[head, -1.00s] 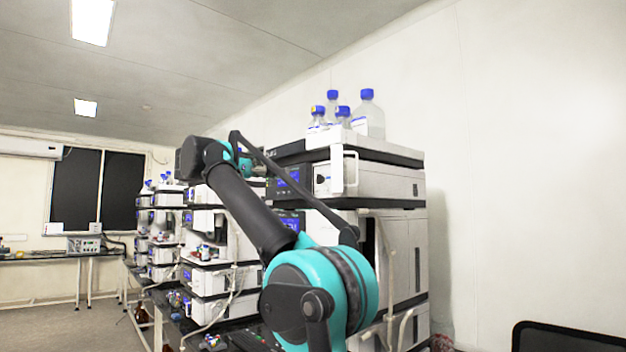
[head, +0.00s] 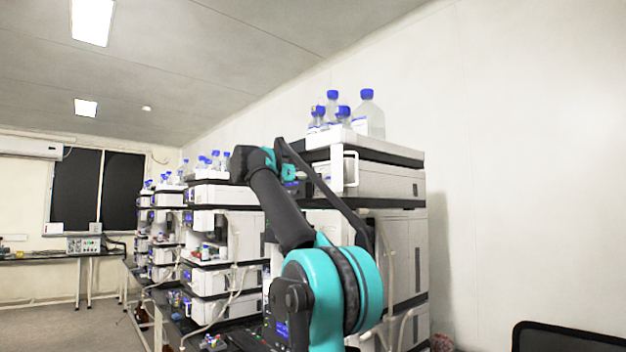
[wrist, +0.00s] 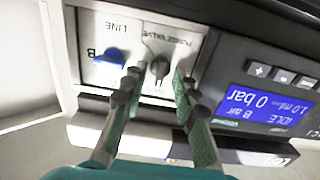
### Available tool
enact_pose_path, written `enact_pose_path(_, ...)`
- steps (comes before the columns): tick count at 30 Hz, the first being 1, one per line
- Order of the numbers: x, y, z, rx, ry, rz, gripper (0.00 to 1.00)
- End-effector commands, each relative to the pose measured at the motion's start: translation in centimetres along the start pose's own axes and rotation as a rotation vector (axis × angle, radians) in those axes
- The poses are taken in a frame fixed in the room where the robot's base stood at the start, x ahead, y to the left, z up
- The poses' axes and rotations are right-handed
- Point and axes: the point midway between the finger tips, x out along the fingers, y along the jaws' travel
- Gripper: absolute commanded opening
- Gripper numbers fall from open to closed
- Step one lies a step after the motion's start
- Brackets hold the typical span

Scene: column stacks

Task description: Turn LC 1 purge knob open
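In the wrist view, upside down, the dark purge valve knob (wrist: 158,68) sits on a white panel (wrist: 150,92), its label just above it. My gripper (wrist: 159,80) is open. Its two grey-green fingers reach toward the panel, one tip on each side of the knob. A gap shows between the knob and each finger; I cannot tell how far the tips stand off the panel. In the head view my arm hides the gripper and knob in front of the nearest instrument stack (head: 385,180).
A blue LINE knob marked B (wrist: 110,57) lies left of the purge knob, close to the left finger. A blue display (wrist: 268,98) reading 0 bar, with buttons, lies right. Bottles (head: 368,115) stand on the nearest stack. More stacks (head: 208,250) line the bench leftward.

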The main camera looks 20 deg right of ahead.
Motion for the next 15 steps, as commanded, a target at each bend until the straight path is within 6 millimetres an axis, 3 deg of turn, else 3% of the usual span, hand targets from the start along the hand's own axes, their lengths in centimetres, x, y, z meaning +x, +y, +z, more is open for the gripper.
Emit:
enact_pose_path(5, -0.01, -0.01, 0.0, 0.0, 0.0, 0.0, 0.27)
enact_pose_path(11, -0.02, -0.01, 0.01, 0.0, 0.0, 0.0, 0.02)
enact_pose_path(15, -0.02, -0.01, 0.01, 0.0, 0.0, 0.0, 0.0)
